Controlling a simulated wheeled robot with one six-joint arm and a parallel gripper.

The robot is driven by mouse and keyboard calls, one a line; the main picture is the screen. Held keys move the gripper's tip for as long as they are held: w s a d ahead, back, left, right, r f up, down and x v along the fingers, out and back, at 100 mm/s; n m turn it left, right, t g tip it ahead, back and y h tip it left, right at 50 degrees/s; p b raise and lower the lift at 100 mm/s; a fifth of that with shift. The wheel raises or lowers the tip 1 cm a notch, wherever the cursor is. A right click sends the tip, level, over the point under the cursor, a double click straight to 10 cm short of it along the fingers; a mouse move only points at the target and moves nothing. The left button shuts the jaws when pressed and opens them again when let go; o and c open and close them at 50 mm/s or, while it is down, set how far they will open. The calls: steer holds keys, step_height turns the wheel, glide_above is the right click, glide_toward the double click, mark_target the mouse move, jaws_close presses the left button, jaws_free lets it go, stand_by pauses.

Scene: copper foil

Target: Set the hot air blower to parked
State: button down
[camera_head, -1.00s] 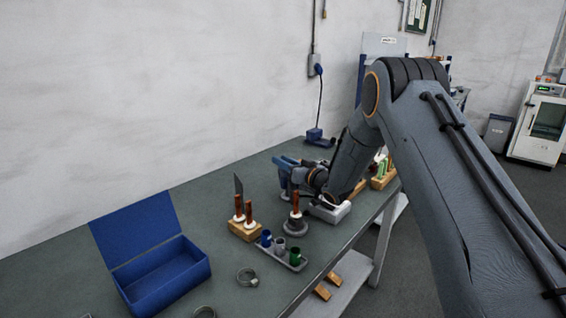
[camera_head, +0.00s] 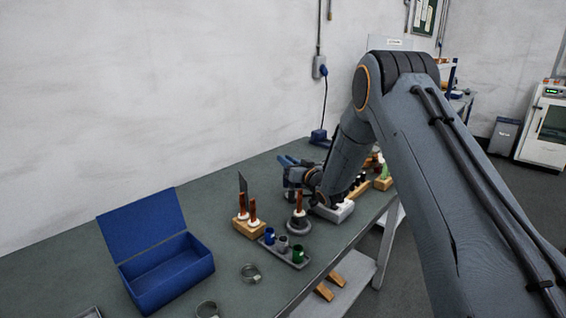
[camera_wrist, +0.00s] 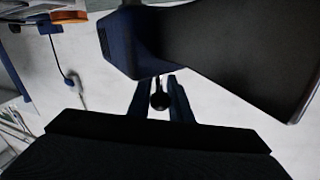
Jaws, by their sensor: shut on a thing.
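A dark blue and black body with a vented end, which looks like the hot air blower (camera_wrist: 215,50), fills the upper right of the wrist view. In the head view a blue part of it (camera_head: 287,161) seems to show at the back of the bench, mostly hidden by my arm. My gripper (camera_wrist: 160,88) shows its two dark fingers closed around a small dark round knob (camera_wrist: 159,101) below the blower. How the knob joins the blower is too dark to tell. In the head view my wrist hides the fingers.
A blue corded item (camera_head: 319,138) stands near the wall.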

steer(key=c, duration=1.6)
jaws_free()
steer(key=shift+b+v, duration=1.05)
steer(key=shift+v, duration=2.85)
steer(key=shift+c, duration=0.2)
